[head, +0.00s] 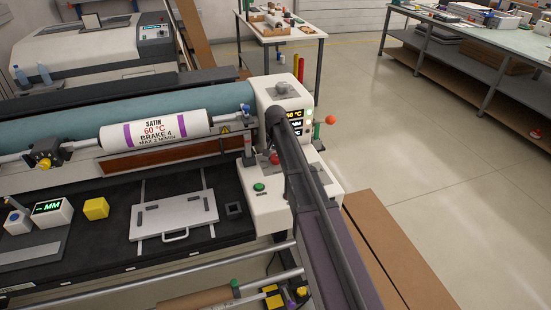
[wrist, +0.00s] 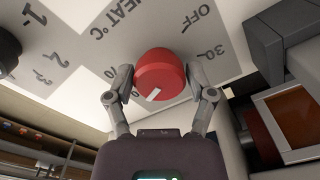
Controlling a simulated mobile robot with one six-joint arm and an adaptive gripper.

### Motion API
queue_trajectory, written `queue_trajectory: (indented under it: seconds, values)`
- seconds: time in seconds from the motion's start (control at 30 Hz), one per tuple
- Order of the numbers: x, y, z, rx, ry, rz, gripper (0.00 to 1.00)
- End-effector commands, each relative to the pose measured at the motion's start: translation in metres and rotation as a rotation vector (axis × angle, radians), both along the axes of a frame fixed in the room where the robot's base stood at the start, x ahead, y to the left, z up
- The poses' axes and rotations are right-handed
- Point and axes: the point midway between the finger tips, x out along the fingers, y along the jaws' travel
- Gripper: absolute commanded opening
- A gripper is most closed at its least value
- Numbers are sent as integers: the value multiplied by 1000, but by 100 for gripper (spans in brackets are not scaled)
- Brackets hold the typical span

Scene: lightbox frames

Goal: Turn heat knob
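In the wrist view the red heat knob (wrist: 165,68) stands on a pale panel. "HEAT °C" is printed at its upper left, "OFF" at its upper right and "30" at its right. Other numbers are partly hidden at its lower left. The knob's white pointer mark faces down and slightly left. My gripper (wrist: 161,82) has one finger on each side of the knob, and both pads appear to be against it. In the head view my arm covers most of the console (head: 270,202), and the gripper's fingers cannot be made out clearly.
A roller label (head: 155,130) reads "SATIN 60 °C BRAKE 4". The console's small displays (head: 295,115) are partly covered by my arm. A green button (head: 259,187) is on the console's front. In the wrist view a dark knob (wrist: 8,52) stands at the left. Open floor lies right.

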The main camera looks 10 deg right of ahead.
Motion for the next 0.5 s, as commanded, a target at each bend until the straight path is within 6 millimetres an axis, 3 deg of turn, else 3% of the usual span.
queue_trajectory:
  seconds: [0.03, 0.1, 0.13, 0.5]
  values:
    - [0, 0, 0, 0, 0, 0, 37]
    - [0, 0, 0, 0, 0, 0, 16]
    - [0, 0, 0, 0, 0, 0, 14]
    - [0, 0, 0, 1, 0, 32, 14]
